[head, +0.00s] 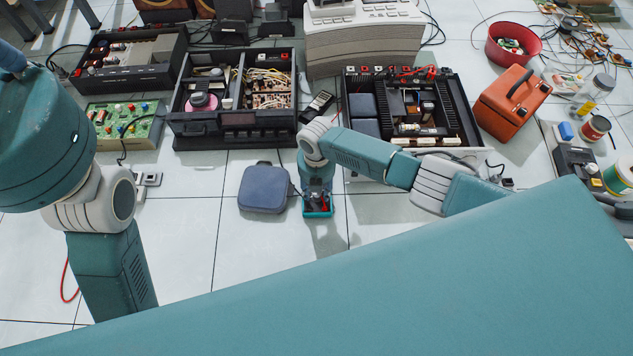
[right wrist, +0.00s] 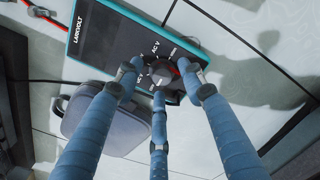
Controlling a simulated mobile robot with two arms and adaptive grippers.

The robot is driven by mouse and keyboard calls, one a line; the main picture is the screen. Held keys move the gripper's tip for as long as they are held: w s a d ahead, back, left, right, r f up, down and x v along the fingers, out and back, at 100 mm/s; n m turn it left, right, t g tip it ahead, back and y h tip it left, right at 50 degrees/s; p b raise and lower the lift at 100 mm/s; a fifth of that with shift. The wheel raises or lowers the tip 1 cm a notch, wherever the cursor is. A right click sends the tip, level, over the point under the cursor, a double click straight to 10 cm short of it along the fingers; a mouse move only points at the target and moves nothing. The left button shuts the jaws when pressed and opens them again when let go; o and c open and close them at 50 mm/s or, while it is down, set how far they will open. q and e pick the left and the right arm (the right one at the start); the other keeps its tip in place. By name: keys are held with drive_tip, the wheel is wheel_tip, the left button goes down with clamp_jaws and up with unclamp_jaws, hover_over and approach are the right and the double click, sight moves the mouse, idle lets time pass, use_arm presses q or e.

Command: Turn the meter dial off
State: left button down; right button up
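The meter (right wrist: 110,38) is a dark panel with a teal rim, marked LARKVOLT, lying on the floor in the right wrist view. Its round dial (right wrist: 163,72) is dark with a little red, with white markings around it. The fingers of my right gripper (right wrist: 160,75) stand around the dial, one at left, one below and one at right. I cannot tell whether they press on it. In the head view my right gripper (head: 317,202) points down over the meter (head: 318,214) and hides most of it. My left gripper is out of view.
A blue zipped pouch (head: 264,188) lies just left of the meter. Opened hi-fi units (head: 235,135) stand behind, with an orange toolbox (head: 512,103) and red bowl (head: 513,42) at right. The tiled floor in front is mostly clear.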

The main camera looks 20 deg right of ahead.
wheel_tip(320, 180, up, 12)
drive_tip(key=shift+f, duration=0.25)
idle(0.5)
